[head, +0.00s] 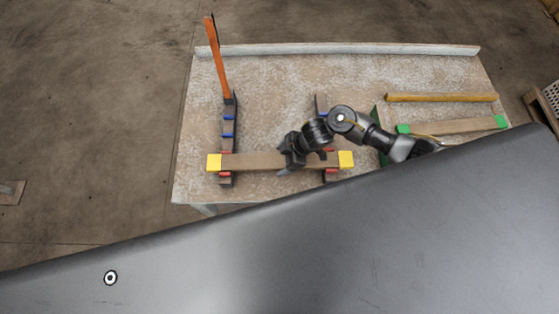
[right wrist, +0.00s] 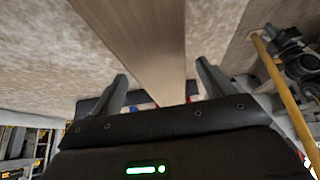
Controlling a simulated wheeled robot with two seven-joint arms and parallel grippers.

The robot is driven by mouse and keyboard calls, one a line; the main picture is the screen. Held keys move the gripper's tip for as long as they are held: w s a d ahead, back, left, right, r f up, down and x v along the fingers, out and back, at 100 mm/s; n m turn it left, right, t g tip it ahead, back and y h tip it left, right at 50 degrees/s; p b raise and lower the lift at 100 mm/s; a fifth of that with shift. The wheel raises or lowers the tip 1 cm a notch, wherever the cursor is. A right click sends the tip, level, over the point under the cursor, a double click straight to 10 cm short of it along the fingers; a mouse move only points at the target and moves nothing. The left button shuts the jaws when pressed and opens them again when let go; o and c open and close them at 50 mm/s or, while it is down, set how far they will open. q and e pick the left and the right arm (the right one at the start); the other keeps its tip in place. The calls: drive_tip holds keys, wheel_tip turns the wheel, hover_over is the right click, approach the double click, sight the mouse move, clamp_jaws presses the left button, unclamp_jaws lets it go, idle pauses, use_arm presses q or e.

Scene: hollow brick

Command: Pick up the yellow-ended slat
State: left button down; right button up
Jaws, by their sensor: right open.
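The yellow-ended slat (head: 258,161) is a brown wooden bar with a yellow block at each end. In the head view it lies across two dark supports with red and blue marks, the left support (head: 228,140) and the right support (head: 320,103). My right gripper (head: 291,157) is over the slat's middle, right of centre, and hides part of it. In the right wrist view the jaws (right wrist: 163,85) are open, and the bare wood of the slat (right wrist: 145,40) runs between the two fingers. Contact cannot be made out. My left gripper is not in view.
A green-ended slat (head: 455,127) and a yellowish bar (head: 441,97) lie at the table's right. An orange upright bar (head: 217,60) rises by the left support. A pale strip (head: 335,48) runs along the far edge. The table (head: 270,90) is clear between the supports.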

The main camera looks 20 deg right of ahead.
drive_tip(key=c, duration=1.4)
drive_tip(key=shift+r, duration=0.6)
wheel_tip(320, 180, up, 2)
drive_tip(key=shift+r+p, duration=0.25)
drive_tip(key=shift+p, duration=0.2)
drive_tip(key=s+a+r+p, duration=0.3)
drive_tip(key=s+r, duration=0.6)
drive_tip(key=s, duration=0.5)
drive_tip(key=b, duration=0.2)
hover_over(274, 161)
drive_tip(key=d, duration=0.2)
drive_tip(key=f, duration=0.4)
drive_tip(key=shift+s, duration=0.2)
